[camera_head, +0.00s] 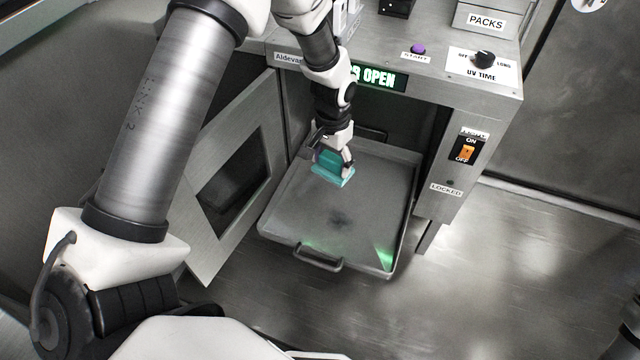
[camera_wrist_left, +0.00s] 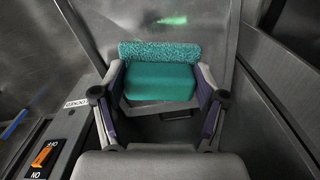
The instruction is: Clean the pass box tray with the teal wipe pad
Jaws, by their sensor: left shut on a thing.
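The pass box tray (camera_head: 370,225) is pulled out of the open pass box. It is a grey metal tray with a raised rim and a front handle. My left gripper (camera_head: 334,162) is shut on the teal wipe pad (camera_head: 330,178) over the left rear part of the tray. In the left wrist view the teal wipe pad (camera_wrist_left: 160,82) sits between both fingers of the left gripper (camera_wrist_left: 160,100), its rough side facing away. I cannot tell whether the pad touches the tray.
The pass box door (camera_head: 225,190) stands open at the left of the tray. The box's right post carries an orange on/off switch (camera_head: 466,152). A lit door sign (camera_head: 378,77) hangs above the opening. The floor (camera_head: 530,270) at the right is clear.

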